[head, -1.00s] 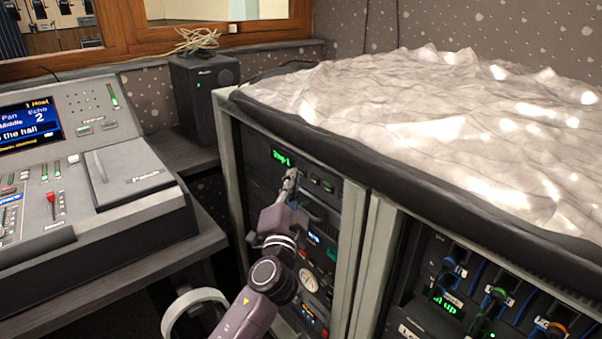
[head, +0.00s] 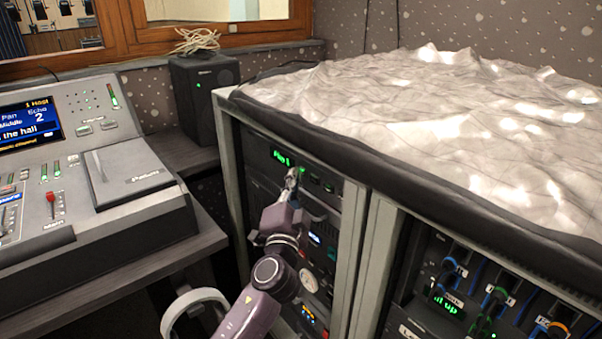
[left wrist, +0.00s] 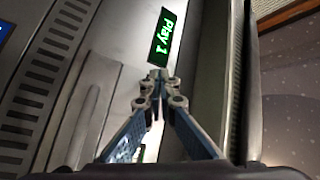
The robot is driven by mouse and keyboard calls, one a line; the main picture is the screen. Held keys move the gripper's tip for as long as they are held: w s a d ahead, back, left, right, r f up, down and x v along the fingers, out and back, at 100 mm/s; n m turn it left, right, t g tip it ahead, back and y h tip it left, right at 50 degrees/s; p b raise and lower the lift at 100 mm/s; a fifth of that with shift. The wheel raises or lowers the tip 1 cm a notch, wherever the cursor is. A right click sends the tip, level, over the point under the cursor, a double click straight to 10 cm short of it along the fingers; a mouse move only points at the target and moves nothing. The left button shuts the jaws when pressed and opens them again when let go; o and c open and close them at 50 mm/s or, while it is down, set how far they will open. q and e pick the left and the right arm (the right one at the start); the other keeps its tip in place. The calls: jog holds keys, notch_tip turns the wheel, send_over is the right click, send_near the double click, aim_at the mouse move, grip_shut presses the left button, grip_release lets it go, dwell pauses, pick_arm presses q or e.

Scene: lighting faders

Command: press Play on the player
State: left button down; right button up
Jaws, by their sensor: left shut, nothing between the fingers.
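The player (head: 325,182) is the top unit in the left rack. Its green display (head: 282,158) appears to read "Play 1", and it reads clearly "Play 1" in the left wrist view (left wrist: 166,37). My left gripper (head: 291,172) is shut and empty, its fingertips at the player's front just below and right of the display. My right gripper is not in view.
A mixing desk (head: 140,203) stands on the left, with a black speaker (head: 205,90) behind it. A crumpled light cloth (head: 430,110) covers the racks. A second rack with cables (head: 480,300) is at the lower right.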

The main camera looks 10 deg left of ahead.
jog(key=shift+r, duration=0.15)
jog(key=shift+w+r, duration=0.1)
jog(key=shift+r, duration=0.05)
pick_arm(q)
jog(key=shift+s+a, duration=0.35)
jog(key=shift+s, duration=0.25)
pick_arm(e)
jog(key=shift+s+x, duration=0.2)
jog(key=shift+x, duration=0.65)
